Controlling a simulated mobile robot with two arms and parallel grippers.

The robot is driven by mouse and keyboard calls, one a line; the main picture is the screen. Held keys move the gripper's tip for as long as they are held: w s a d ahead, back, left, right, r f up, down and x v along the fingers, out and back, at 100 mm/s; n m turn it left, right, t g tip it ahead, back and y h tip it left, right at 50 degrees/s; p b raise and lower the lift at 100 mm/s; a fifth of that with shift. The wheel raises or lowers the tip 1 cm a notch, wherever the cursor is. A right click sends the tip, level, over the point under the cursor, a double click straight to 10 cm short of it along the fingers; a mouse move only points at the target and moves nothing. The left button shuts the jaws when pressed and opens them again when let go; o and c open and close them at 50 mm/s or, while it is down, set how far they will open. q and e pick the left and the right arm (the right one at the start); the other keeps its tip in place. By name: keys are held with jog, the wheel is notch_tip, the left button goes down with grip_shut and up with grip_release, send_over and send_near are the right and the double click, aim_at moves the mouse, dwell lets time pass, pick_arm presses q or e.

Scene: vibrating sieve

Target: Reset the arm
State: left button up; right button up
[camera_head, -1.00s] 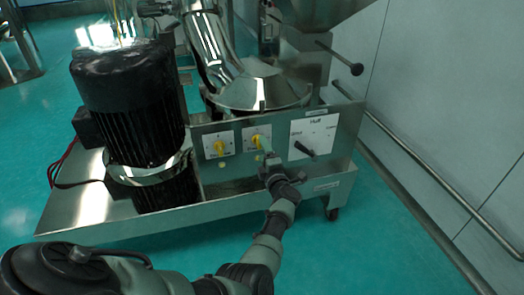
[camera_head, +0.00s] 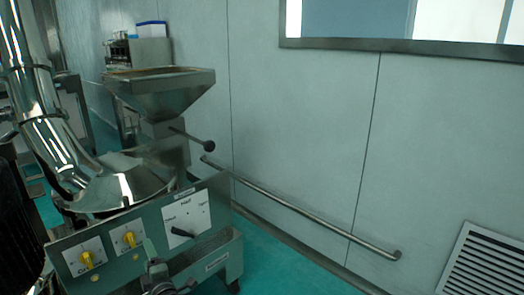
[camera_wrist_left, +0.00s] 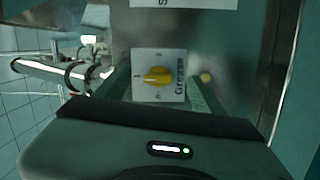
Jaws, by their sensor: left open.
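My left gripper (camera_head: 150,254) is at the lower edge of the head view, in front of the machine's control panel. It is open. In the left wrist view, its dark body fills the bottom and its two greenish fingers reach toward the panel. A yellow knob (camera_wrist_left: 157,76) on a white plate shows between the fingers, beyond the body. I cannot tell whether the fingers touch anything. In the head view, two yellow knobs (camera_head: 128,238) and a black lever (camera_head: 181,232) are on the panel. My right gripper is not in view.
The vibrating sieve machine, with a metal hopper (camera_head: 165,92) and a shiny curved pipe (camera_head: 48,135), fills the left side. A rod with a black ball (camera_head: 209,146) sticks out right. A rail (camera_head: 300,210) runs along the pale wall. Green floor (camera_head: 275,265) lies free between.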

pick_arm(q)
jog(key=s+d+f+m+g+h, duration=0.3)
jog(key=s+d+f+m+h, duration=1.05)
jog(key=m, duration=0.55)
jog(key=s+d+f+m+g+y, duration=0.1)
jog(key=s+d+f+m+g, duration=0.15)
jog(key=s, duration=0.65)
jog(key=s+d+f+m+g, duration=0.2)
jog(key=s+g, duration=0.1)
jog(key=s, duration=0.6)
jog(key=s+d+f+m+g+y, duration=0.1)
jog(key=s+d+f+m+g, duration=0.15)
jog(key=s, duration=0.65)
jog(key=s+a+f+g+p, duration=0.1)
jog(key=s+f+p, duration=0.3)
jog(key=s+p, duration=0.5)
jog(key=s+a+f+g+p, duration=0.1)
jog(key=s+a+f+p, duration=0.2)
jog(key=s+p, duration=0.7)
notch_tip(320, 180, down, 2)
jog(key=shift+s+f, duration=0.15)
jog(key=shift+s, duration=0.65)
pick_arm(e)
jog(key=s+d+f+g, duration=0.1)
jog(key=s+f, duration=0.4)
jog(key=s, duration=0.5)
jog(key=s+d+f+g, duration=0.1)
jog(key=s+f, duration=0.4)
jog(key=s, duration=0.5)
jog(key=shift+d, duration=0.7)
